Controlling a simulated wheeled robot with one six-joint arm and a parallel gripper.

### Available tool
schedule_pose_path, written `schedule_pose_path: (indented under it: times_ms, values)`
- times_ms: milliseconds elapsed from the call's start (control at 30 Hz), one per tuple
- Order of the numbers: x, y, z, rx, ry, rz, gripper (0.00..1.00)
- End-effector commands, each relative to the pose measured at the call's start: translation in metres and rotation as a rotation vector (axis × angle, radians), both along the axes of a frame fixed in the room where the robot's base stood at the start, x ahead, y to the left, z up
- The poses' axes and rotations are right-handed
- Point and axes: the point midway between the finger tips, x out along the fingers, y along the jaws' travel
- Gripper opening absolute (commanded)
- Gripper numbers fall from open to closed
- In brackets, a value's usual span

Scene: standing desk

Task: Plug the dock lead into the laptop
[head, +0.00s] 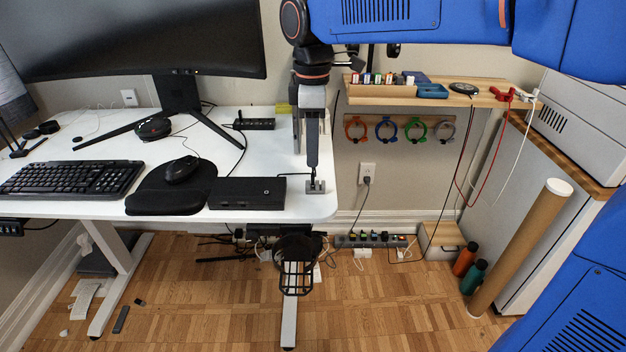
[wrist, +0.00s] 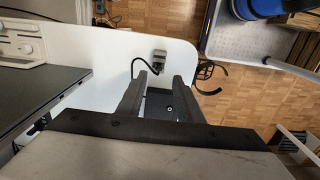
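The lead's plug end is too small to make out. My gripper (wrist: 160,76) is open and empty, its fingers apart, pointing at the holder.
The white desk (head: 95,210) also carries a keyboard (head: 72,179), a mouse (head: 181,169) on a black mat, a power strip (head: 254,124) and a large monitor (head: 130,40). A wooden shelf (head: 440,95) is at the right. White desk surface is bare around the holder.

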Motion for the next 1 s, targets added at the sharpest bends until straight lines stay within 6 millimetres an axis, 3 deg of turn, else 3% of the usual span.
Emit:
schedule_pose_path:
  times_ms: [333,600,933,967,1000]
  values:
    - [0.001,-0.001,-0.026,-0.001,0.002,-0.001,0.33]
    - [0.003,-0.001,-0.061,-0.001,0.002,0.0,0.33]
    - [0.003,-0.001,-0.067,0.0,0.0,0.0,0.33]
    - [0.003,-0.001,-0.067,0.0,0.0,0.0,0.3]
    - [0.003,-0.001,-0.067,0.0,0.0,0.0,0.21]
